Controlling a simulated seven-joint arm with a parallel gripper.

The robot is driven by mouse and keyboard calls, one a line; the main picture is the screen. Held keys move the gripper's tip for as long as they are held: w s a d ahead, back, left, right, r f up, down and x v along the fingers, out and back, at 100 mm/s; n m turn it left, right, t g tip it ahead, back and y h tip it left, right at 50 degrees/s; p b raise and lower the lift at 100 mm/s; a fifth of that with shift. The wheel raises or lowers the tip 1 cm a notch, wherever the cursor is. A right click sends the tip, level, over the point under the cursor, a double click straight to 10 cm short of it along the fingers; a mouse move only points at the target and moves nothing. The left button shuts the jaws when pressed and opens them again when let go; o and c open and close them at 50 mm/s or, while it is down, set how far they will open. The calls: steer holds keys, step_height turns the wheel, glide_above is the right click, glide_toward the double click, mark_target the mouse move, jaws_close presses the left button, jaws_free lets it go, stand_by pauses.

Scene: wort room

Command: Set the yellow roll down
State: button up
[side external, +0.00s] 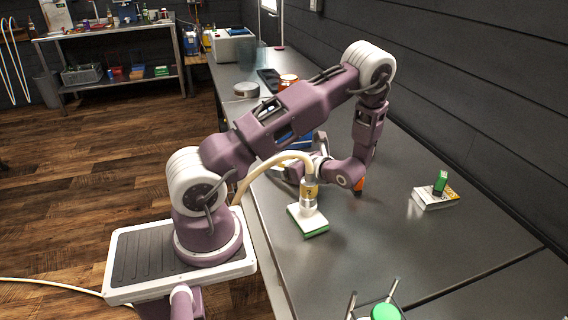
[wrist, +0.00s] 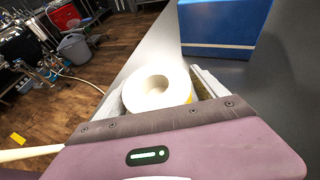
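The yellow roll (wrist: 154,92) shows its pale ring-shaped end and round hole to the wrist camera, with a strip of yellow at its right side. It sits between the two fingers of my gripper (wrist: 160,88), which press against it from both sides. In the side external view my gripper (side external: 303,168) is low over the left edge of the bench, partly behind the hose, and I cannot make out the roll there. Whether the roll touches the bench top is hidden.
A blue box (wrist: 222,28) stands just beyond the gripper on the grey bench (side external: 420,255). An orange item (side external: 359,184) is beside my wrist. A small book (side external: 433,200) lies right.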

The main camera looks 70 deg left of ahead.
steer(key=shift+w+d+r, duration=0.15)
steer(key=shift+d+r, duration=0.05)
steer(key=shift+r, duration=0.05)
steer(key=v, duration=1.1)
steer(key=shift+d, duration=0.25)
